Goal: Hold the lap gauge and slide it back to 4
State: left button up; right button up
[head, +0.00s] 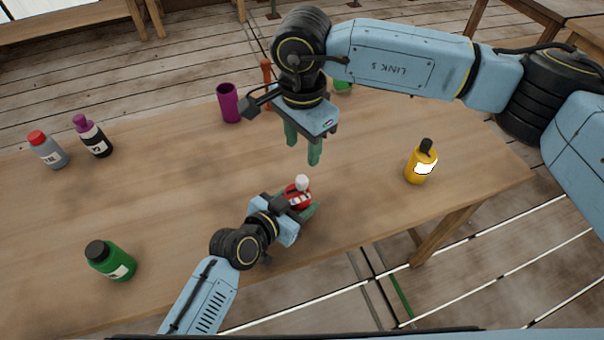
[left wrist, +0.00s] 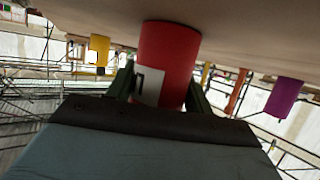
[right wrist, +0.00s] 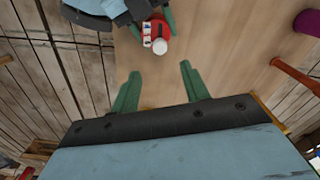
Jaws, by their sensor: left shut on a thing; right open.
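A red bottle-like thing (head: 297,194) with a white top and a white label stands upright near the table's front edge. My left gripper (head: 303,203) is shut around it, one finger on each side. The red body fills the space between the fingers in the left wrist view (left wrist: 172,60), with a dark mark on the label. My right gripper (head: 303,150) is open and empty, pointing down above and behind it. In the right wrist view the red thing (right wrist: 164,28) lies beyond the open fingertips. I see nothing clearly recognisable as a lap gauge or a number 4.
On the wooden table (head: 190,190) stand a yellow bottle (head: 421,163) at right, a green bottle (head: 111,260) at front left, grey (head: 48,150) and black-and-purple (head: 93,137) bottles at left, and a purple cup (head: 229,103) and orange post (head: 266,70) behind. The table's middle left is clear.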

aim_at(302, 178)
notch_tip(302, 178, down, 10)
jog(key=shift+r, duration=0.25)
jog(key=shift+c, duration=0.4)
grip_shut()
